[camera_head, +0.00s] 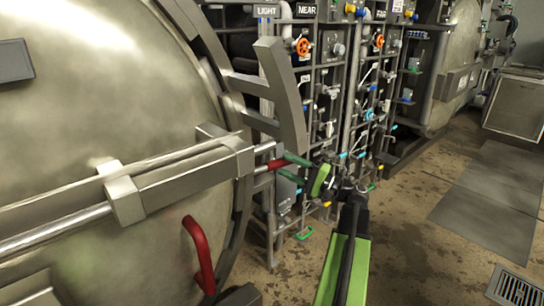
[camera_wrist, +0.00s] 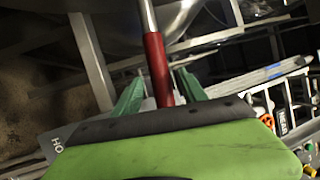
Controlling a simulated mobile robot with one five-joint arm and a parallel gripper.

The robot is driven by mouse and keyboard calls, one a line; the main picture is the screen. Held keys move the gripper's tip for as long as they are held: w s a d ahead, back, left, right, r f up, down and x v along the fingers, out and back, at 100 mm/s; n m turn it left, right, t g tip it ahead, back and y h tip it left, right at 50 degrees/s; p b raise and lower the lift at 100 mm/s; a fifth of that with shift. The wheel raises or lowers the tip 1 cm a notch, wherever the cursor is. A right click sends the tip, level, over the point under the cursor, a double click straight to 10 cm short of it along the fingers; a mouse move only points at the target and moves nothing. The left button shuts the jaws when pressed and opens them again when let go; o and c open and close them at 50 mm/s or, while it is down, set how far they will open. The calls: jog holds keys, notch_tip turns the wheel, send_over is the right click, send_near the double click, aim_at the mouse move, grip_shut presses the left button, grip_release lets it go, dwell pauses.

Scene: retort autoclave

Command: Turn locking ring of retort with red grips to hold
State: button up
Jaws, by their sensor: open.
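The retort with red grips has a large round grey door (camera_head: 110,110) filling the left of the head view. Its locking ring (camera_head: 222,85) curves along the door's right edge. A red grip (camera_head: 276,164) sits on a metal rod sticking out at the ring's right side. In the wrist view the red grip (camera_wrist: 157,68) stands nearly upright. My gripper (camera_head: 290,168) has its green fingers around the red grip. In the wrist view my gripper (camera_wrist: 159,82) is open, with one finger on each side of the grip and gaps visible. The grip's lower end is hidden behind my gripper.
A red handle (camera_head: 199,255) is on the door's lower right. A grey plate lettered "HO" (camera_wrist: 62,140) is partly hidden in the wrist view. A pipe rack with orange valve wheels (camera_head: 303,46) stands behind my gripper. Open floor (camera_head: 420,215) lies to the right, with a drain grate (camera_head: 516,289).

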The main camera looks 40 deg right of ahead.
jog(key=p+x, duration=0.1)
jog(key=x, duration=0.5)
jog(key=shift+w, duration=0.2)
jog(key=shift+r, duration=0.1)
grip_shut()
dwell(1.0)
